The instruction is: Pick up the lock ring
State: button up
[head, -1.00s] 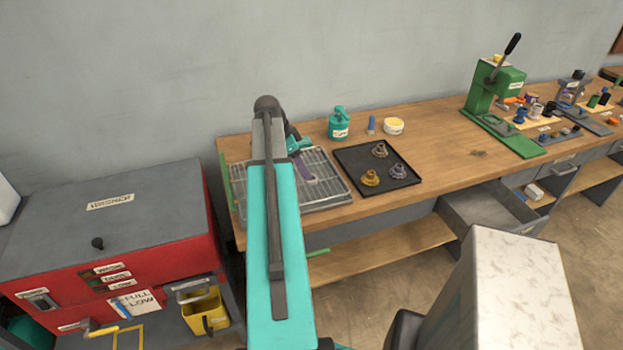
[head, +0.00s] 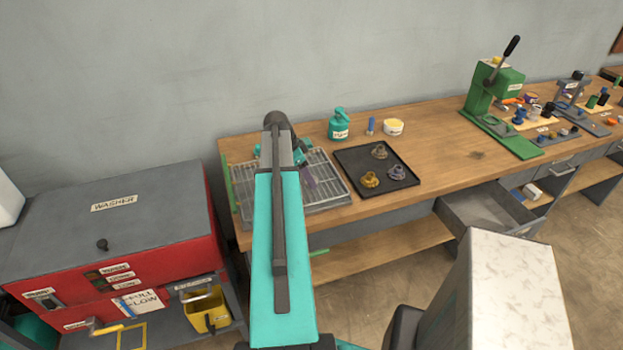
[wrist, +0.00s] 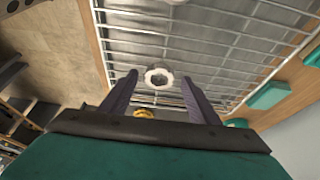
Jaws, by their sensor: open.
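A pale ring with a notched rim (wrist: 159,78), which looks like the lock ring, lies on the wire rack (wrist: 225,50) in the wrist view. My gripper (wrist: 158,82) is open, with its two purple fingers on either side of the ring in the picture. I cannot tell how far the fingers are above it. A yellow ring-like part (wrist: 145,113) shows behind it, between the fingers near the palm.
A black tray (head: 350,158) with three flanged parts stands right of the rack. A teal bottle (head: 339,125) and a white tub (head: 393,127) stand behind it. The red washer (head: 110,230) is at the left. The bench (head: 450,145) is clear right of the tray.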

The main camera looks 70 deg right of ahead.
jog(key=shift+s+f, duration=0.1)
jog(key=shift+f, duration=0.2)
dwell(0.4)
jog(key=c, duration=1.2)
jog(key=shift+d+r, duration=0.1)
jog(key=shift+r+b, duration=1.15)
jog(key=shift+r, duration=0.4)
jog(key=shift+s+a+r+b, duration=0.3)
jog(key=shift+s+a+b, duration=0.55)
jog(key=shift+s+a, duration=1.05)
jog(key=shift+s+a+r+b, duration=0.25)
jog(key=shift+s+a+b, duration=0.9)
jog(key=shift+s, duration=1.2)
jog(key=shift+s+a+r+b, duration=0.3)
jog(key=shift+s+a+b, duration=0.3)
jog(key=shift+s+a, duration=1.4)
jog(key=shift+s+d, duration=0.15)
